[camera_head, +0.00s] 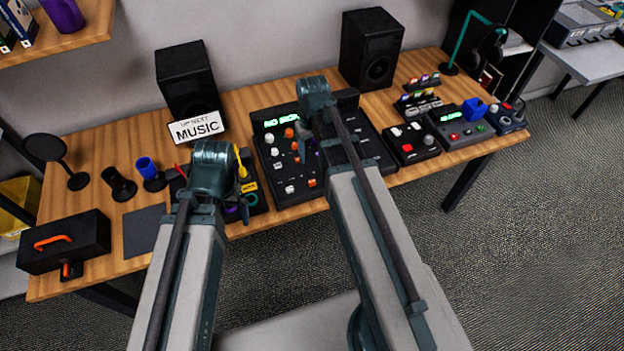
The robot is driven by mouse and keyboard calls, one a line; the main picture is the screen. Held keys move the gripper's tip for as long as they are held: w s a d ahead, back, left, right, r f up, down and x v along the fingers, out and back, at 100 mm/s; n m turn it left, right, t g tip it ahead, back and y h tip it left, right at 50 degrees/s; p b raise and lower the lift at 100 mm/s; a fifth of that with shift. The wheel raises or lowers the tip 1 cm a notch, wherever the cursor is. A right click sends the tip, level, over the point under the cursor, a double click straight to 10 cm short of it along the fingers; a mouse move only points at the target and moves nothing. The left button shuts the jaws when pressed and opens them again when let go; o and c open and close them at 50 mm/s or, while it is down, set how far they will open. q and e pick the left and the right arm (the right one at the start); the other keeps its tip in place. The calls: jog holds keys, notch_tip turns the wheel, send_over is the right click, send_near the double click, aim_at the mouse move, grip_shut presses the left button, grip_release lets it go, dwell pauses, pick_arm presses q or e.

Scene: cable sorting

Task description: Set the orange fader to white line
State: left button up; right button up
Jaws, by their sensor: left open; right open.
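A black mixer console (271,172) with a green-lit display stands on the wooden table. Near its front edge I see an orange cap (312,183), which looks like the orange fader, beside a white cap (289,189). The white line is too small to make out. My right gripper (315,100) is over the console's upper middle, and its arm hides part of the console. My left gripper (213,160) is left of the console, above a small tool area. Both grippers are open; their fingertips are mostly hidden, and I see nothing held.
Two black speakers (186,82) (371,48) and a MUSIC sign (196,128) stand behind. Small control boxes (411,143) are to the right. A yellow-handled tool (241,166) is near my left gripper.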

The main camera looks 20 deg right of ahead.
aim_at(312, 181)
notch_tip(312, 181, down, 13)
jog(key=b, duration=1.2)
grip_shut()
dwell(0.8)
